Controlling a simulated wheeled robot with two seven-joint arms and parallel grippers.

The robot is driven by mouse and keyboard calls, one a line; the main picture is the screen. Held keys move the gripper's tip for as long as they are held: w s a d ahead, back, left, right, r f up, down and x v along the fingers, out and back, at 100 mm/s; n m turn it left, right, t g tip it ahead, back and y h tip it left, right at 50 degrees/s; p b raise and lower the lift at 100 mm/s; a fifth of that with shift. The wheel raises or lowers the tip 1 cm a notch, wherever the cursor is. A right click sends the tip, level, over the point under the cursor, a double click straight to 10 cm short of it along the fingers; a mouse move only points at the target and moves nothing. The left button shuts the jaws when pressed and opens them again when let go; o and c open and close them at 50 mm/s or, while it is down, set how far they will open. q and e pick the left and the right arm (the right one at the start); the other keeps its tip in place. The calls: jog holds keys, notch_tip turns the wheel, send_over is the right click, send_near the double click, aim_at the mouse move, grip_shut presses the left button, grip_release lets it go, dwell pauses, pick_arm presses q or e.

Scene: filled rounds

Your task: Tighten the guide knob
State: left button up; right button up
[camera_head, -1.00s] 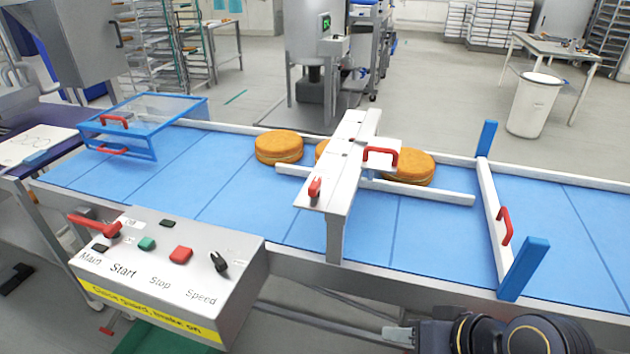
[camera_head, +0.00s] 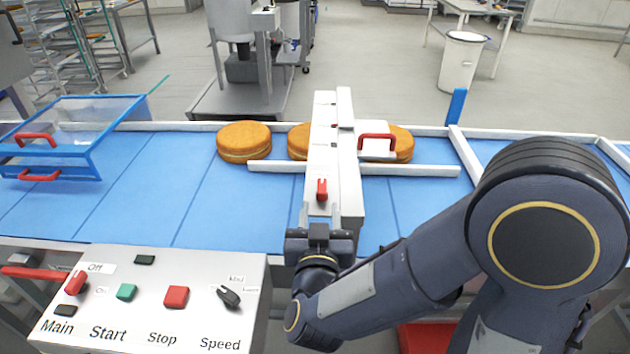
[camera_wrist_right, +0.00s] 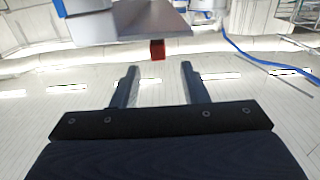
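The guide knob (camera_head: 322,190) is a small red knob on the near end of the white guide bracket (camera_head: 322,140) that spans the blue belt. My right gripper (camera_head: 320,214) is just on the near side of the knob, its fingers pointing toward it. In the right wrist view the gripper (camera_wrist_right: 157,75) is open with an empty gap. The red knob (camera_wrist_right: 157,50) shows ahead of that gap, beyond the fingertips and apart from them. My left gripper is not in view.
Orange-brown filled rounds (camera_head: 244,141) sit on the belt (camera_head: 215,200) behind the guide rail (camera_head: 275,167). A control box (camera_head: 190,265) with a red main switch, buttons and speed knob stands at the front left. A blue clear guard (camera_head: 75,130) covers the belt's left part.

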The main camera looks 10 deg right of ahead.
aim_at(322, 194)
jog(key=shift+w+d+r, duration=0.1)
jog(key=shift+w+d, duration=0.05)
jog(key=shift+w, duration=0.2)
jog(key=p+x, duration=0.1)
jog(key=x, duration=0.5)
jog(key=shift+w+d, duration=0.15)
jog(key=shift+w, duration=0.2)
jog(key=shift+c, duration=0.4)
grip_shut()
